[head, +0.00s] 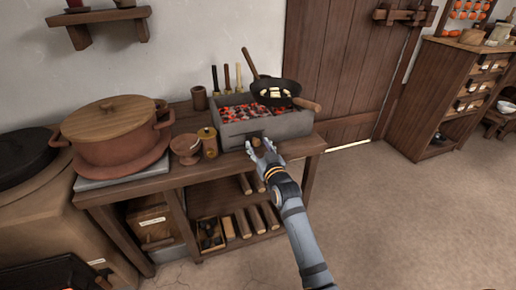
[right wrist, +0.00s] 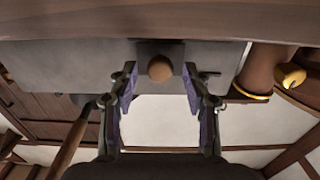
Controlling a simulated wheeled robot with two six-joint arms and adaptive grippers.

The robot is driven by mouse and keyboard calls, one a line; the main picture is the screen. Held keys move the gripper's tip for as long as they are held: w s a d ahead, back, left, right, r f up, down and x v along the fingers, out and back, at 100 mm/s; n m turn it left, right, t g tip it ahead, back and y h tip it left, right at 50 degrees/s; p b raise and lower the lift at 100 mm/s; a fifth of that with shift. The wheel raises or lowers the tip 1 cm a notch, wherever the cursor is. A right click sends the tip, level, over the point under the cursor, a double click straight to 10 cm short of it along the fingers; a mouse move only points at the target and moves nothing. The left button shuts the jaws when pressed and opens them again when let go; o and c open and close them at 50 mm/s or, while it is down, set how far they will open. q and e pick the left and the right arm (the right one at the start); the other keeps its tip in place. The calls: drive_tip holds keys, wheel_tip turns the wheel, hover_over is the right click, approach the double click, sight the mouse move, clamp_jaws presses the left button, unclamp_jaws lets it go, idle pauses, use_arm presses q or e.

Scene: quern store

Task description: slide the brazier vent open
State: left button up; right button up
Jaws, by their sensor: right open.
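The grey brazier (head: 290,124) stands on the wooden bench with glowing coals in it. Its vent shows in the right wrist view as a small dark plate (right wrist: 160,46) with a round wooden knob (right wrist: 160,69) on the brazier's grey front. My right gripper (head: 261,148) is at the front of the brazier and hides most of the vent in the head view. In the right wrist view the open fingers (right wrist: 160,88) stand on either side of the knob, with a gap on both sides. My left gripper is not in view.
A black pan (head: 277,88) with a wooden handle rests over the brazier's right side. A yellow-lidded jar (head: 208,142) and a clay goblet (head: 186,148) stand close to its left. A large clay pot (head: 110,135) is further left. The floor right of the bench is clear.

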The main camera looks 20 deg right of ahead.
drive_tip(key=shift+w, duration=0.35)
clamp_jaws()
drive_tip(key=shift+r, duration=0.1)
